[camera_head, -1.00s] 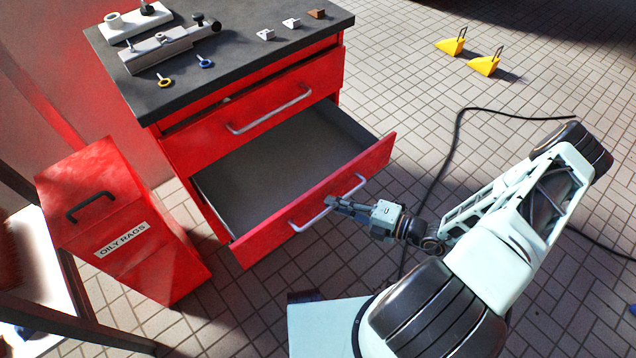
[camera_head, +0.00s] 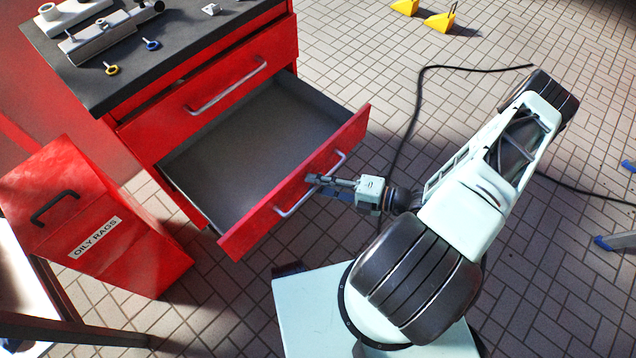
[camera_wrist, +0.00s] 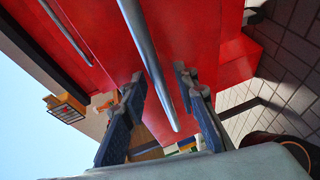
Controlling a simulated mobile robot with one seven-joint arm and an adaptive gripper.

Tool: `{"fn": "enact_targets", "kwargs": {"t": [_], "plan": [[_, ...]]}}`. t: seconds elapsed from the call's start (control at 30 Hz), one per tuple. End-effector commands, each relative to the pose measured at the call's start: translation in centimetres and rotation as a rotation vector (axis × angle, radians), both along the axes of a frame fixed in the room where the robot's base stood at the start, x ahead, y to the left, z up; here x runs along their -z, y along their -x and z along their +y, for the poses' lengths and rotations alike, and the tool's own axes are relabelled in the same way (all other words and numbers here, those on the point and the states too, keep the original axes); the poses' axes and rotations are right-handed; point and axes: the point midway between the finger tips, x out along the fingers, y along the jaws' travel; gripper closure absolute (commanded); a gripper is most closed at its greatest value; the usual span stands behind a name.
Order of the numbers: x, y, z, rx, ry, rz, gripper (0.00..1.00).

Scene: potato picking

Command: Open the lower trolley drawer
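The red lower trolley drawer (camera_head: 325,165) is pulled far out, and its grey inside shows empty. Its pale bar handle (camera_head: 290,207) runs along the front panel. My gripper (camera_head: 316,184) is at the middle of this handle. In the wrist view the handle (camera_wrist: 149,60) passes between the two fingers of my gripper (camera_wrist: 160,80), with a visible gap on each side, so the fingers are apart around the bar. Contact with the bar cannot be told. The red trolley (camera_head: 140,140) has an upper drawer (camera_head: 215,95) above, nearly flush, with its own handle.
A red oily rags bin (camera_head: 95,220) stands left of the trolley. The dark trolley top (camera_head: 105,90) carries grey fixtures and small eye bolts. A black cable (camera_head: 420,90) lies on the tiled floor (camera_head: 540,100). Yellow wedges (camera_head: 440,22) lie farther back.

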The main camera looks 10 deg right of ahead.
Motion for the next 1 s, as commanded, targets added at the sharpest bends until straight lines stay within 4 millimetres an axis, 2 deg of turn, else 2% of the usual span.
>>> {"fn": "enact_targets", "kwargs": {"t": [0.27, 0.7, 1.0], "plan": [[0.0, 0.1, -0.3, 0.002, 0.003, 0.000, 0.73], [-1.1, 3.5, -5.5, 0.001, 0.003, -0.001, 0.73], [-1.3, 4.0, -6.2, 0.001, 0.000, 0.000, 0.73]]}}
